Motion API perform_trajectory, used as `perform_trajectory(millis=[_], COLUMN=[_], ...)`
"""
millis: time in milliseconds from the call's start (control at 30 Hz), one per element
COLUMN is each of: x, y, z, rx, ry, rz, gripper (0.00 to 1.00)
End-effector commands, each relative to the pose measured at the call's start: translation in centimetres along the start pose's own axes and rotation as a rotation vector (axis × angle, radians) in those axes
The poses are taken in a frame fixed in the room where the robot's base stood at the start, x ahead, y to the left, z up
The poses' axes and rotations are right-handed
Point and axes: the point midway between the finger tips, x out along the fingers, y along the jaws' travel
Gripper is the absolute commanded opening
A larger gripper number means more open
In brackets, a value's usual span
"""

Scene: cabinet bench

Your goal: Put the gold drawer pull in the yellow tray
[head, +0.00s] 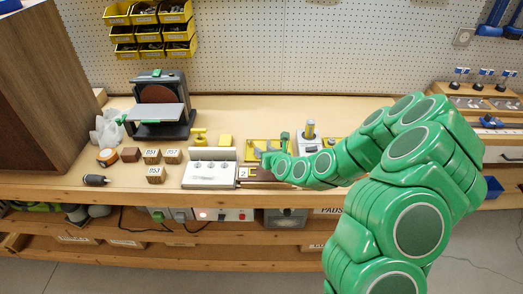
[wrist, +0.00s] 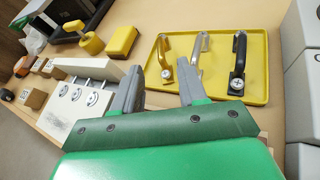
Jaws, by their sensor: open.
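The yellow tray (wrist: 225,92) lies on the bench in the upper right of the wrist view; in the head view (head: 254,144) my arm partly covers it. A gold drawer pull (wrist: 162,50) stands at the tray's left side, apparently inside its rim. A silver pull (wrist: 200,46) and a black pull (wrist: 239,52) stand to its right in the tray. My gripper (wrist: 160,68) is open, with nothing seen between its fingers. Its fingertips are on the near side of the tray, close to the gold pull; whether they touch it I cannot tell.
A white fixture (head: 210,174) with several metal knobs stands just left of my gripper. Yellow blocks (wrist: 122,40), small wooden cubes (head: 155,175) and a disc sander (head: 160,108) are farther left. Grey blocks (wrist: 303,85) stand close right of the tray.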

Motion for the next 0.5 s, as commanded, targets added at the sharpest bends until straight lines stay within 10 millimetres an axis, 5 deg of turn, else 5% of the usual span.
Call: perform_trajectory(millis=[500], x=[-2.1], y=[0.0], z=[-0.1], rx=[0.001], ry=[0.003], rz=[0.001], gripper=[0.42])
